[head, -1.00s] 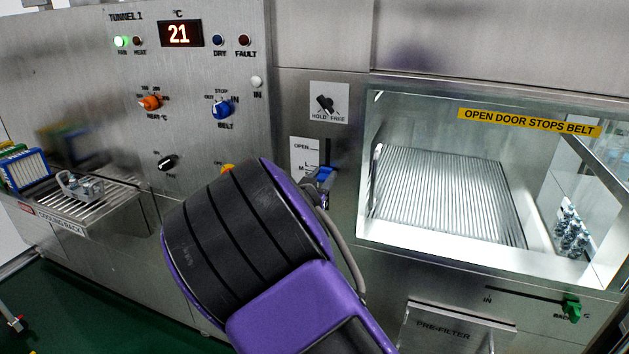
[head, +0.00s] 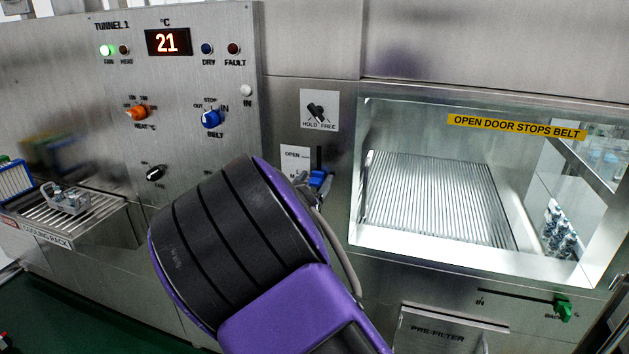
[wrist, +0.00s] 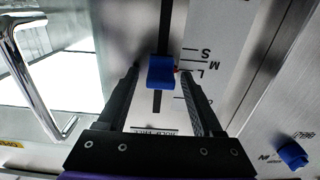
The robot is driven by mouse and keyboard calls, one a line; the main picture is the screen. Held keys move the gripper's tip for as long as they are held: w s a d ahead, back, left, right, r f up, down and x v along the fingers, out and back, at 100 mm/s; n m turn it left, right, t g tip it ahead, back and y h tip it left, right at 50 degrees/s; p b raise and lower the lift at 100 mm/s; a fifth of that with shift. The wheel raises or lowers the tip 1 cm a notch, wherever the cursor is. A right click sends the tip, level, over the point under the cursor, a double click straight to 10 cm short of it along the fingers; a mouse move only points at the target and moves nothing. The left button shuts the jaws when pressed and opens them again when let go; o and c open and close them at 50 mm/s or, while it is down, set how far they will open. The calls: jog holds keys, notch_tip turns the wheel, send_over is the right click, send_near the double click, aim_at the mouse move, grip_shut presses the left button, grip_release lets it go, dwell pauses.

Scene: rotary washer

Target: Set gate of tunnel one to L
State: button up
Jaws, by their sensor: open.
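The tunnel one gate slider has a blue handle (head: 319,179) on a dark vertical slot, right of the white scale plate (head: 294,157) marked OPEN at its top. My gripper (wrist: 159,76) is open, one finger on each side of the handle. A narrow gap shows beside each finger. In the head view my own wrist hides most of the gripper and the lower scale.
A HOLD/FREE knob (head: 318,111) sits above the slider. The control panel with orange (head: 137,113) and blue (head: 211,119) knobs is to the left. A lit tunnel opening (head: 430,200) with a metal door handle (wrist: 30,80) is close beside the slider.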

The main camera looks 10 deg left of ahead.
jog(key=s+a, duration=0.1)
jog(key=s, duration=1.6)
jog(key=shift+s+a, duration=0.15)
